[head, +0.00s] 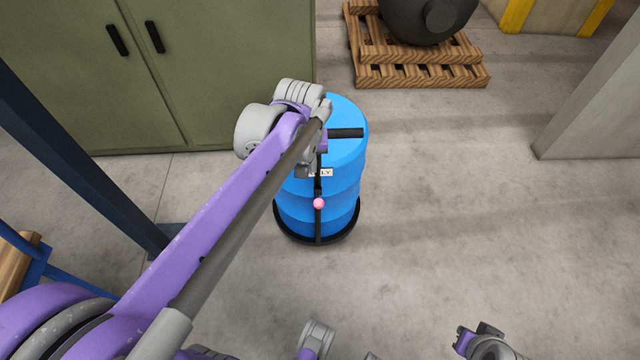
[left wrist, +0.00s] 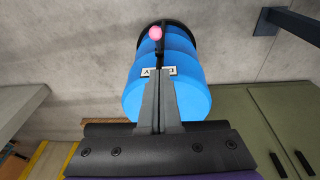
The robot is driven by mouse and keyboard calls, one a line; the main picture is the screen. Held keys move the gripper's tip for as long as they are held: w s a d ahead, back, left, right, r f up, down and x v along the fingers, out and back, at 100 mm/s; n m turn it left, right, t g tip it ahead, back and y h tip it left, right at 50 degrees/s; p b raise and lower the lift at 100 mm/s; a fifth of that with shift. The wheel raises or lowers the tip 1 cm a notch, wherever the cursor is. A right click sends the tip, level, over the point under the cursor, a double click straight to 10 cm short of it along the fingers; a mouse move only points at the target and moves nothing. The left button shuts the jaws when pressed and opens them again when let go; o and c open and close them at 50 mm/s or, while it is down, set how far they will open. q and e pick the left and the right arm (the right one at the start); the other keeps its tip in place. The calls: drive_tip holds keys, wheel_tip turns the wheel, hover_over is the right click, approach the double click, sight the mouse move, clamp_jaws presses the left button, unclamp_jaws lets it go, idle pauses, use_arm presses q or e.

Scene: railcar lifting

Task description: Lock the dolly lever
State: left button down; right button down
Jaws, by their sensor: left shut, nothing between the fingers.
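A blue barrel (head: 345,172) stands upright on a round black dolly (head: 290,238) in the head view. A thin black lever (head: 318,225) with a pink ball knob (head: 319,203) rises against the barrel's near side. In the left wrist view the knob (left wrist: 155,33) shows beyond the fingertips, apart from them. My left gripper (head: 317,166) is at the barrel's upper near side, above the knob. Its fingers (left wrist: 160,80) are shut and empty, close to the white label (left wrist: 167,71). Whether they touch the barrel or lever, I cannot tell. My left forearm hides part of the barrel's left side.
A green cabinet (head: 210,75) stands behind and left of the barrel. A wooden pallet (head: 420,75) bears a dark rounded object (head: 428,15) at the back. A concrete pillar (head: 600,100) stands at right. The floor right of and before the barrel is clear.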

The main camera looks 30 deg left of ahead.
use_arm(q)
drive_tip(key=shift+s+r, duration=0.1)
drive_tip(key=shift+s, duration=0.1)
drive_tip(key=b, duration=0.3)
approach(317, 199)
drive_tip(key=f, duration=0.1)
drive_tip(key=w+f, duration=0.1)
drive_tip(key=f, duration=0.3)
drive_tip(key=shift+w+a, duration=0.3)
drive_tip(key=shift+a, duration=0.1)
drive_tip(key=shift+s+d+f, duration=0.1)
drive_tip(key=shift+d+f, duration=0.1)
drive_tip(key=shift+f, duration=0.5)
drive_tip(key=shift+s+d+f, duration=0.1)
